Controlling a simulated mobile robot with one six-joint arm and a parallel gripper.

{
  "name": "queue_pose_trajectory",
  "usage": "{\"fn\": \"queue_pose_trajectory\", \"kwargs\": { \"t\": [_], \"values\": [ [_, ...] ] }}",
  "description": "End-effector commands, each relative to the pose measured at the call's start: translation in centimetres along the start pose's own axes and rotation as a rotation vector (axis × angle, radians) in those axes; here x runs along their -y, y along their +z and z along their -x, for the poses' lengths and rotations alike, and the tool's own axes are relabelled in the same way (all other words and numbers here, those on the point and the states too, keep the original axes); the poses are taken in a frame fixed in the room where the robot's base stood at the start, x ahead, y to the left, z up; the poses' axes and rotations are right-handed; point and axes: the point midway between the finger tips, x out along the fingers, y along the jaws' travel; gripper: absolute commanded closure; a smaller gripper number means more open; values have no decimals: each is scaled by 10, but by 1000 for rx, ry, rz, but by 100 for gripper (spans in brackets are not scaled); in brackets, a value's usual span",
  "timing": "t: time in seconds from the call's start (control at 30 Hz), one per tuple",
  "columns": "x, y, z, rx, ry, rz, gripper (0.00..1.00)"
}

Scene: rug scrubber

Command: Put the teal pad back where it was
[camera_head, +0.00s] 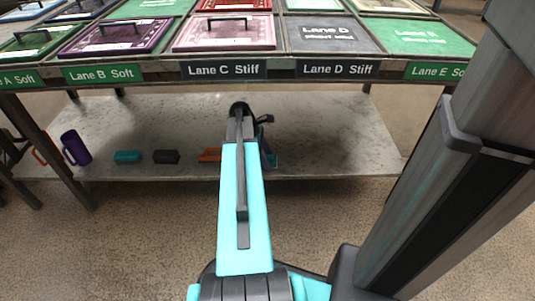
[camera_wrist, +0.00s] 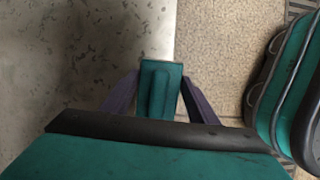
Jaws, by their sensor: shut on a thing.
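In the wrist view, a teal pad (camera_wrist: 160,88) is between the two dark fingers of my gripper (camera_wrist: 161,95), which is shut on it. The shelf's pale edge shows just beyond the pad, with the shelf surface (camera_wrist: 90,50) on the left and floor on the right. In the head view, my arm hides most of the gripper; a bit of teal shows beside the arm's end, and I cannot tell if it is the pad. Another teal block (camera_head: 127,157) lies on the lower shelf (camera_head: 330,140), left of a dark block (camera_head: 166,157) and an orange block (camera_head: 209,155).
A purple mug (camera_head: 75,148) and an orange-handled mug (camera_head: 42,149) stand at the shelf's left. The tabletop above has lane labels, such as Lane C Stiff (camera_head: 224,70), and framed rugs (camera_head: 225,33). Table legs (camera_head: 57,155) flank the shelf. The shelf's right part is bare.

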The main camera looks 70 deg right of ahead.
Motion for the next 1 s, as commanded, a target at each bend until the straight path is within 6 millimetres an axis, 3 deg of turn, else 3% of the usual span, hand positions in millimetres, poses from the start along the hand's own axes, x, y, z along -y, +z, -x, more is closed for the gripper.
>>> {"fn": "queue_pose_trajectory", "kwargs": {
  "t": [0.4,1.0],
  "values": [
    [-46,-5,-4,0,1,1,89],
    [-55,-6,-4,0,1,2,89]
  ]
}}
